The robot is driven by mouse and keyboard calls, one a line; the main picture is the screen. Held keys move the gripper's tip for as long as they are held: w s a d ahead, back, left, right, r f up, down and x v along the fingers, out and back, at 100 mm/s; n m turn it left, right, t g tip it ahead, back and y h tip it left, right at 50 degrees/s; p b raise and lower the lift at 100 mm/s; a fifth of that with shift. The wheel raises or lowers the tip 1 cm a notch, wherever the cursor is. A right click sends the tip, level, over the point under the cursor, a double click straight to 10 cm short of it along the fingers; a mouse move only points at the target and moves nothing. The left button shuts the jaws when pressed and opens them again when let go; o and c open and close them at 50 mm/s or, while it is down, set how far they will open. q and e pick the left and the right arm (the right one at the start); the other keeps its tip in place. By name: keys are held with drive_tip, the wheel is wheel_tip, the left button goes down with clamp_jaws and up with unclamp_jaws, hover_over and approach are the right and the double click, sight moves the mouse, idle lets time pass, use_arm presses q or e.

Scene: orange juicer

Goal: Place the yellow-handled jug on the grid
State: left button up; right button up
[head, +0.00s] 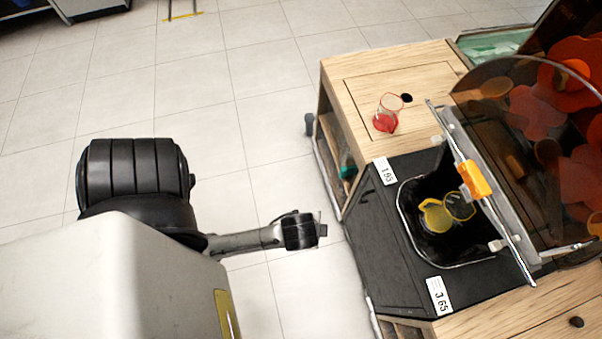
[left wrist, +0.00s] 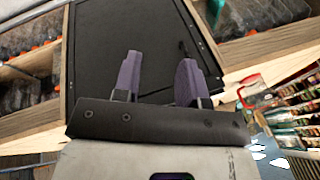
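The yellow-handled jug (head: 436,215) is clear with yellow parts. In the head view it is inside the dark recess (head: 412,224) of the juicer's black counter. It looks tilted, but I cannot tell what it rests on. No grid can be made out in the dark recess. My left gripper (left wrist: 160,60) shows in the left wrist view with its two purple fingers apart and nothing between them. It faces a black panel (left wrist: 150,28). Its fingers cannot be made out in the head view. My right gripper is not seen.
A red jug (head: 387,114) stands on the wooden top beside a dark hole (head: 407,98). A transparent cover (head: 510,130) with an orange latch (head: 474,179) overhangs the recess on the right. Price labels (head: 439,295) lie on the black counter.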

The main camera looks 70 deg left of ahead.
use_arm(q)
drive_tip(key=s+d+r+n+h, duration=0.1)
drive_tip(key=s+r+n+h, duration=0.1)
drive_tip(key=s+r+n, duration=0.1)
drive_tip(key=shift+s+r+h, duration=0.3)
drive_tip(key=shift+s+r, duration=0.2)
drive_tip(key=shift+s, duration=0.3)
idle(0.8)
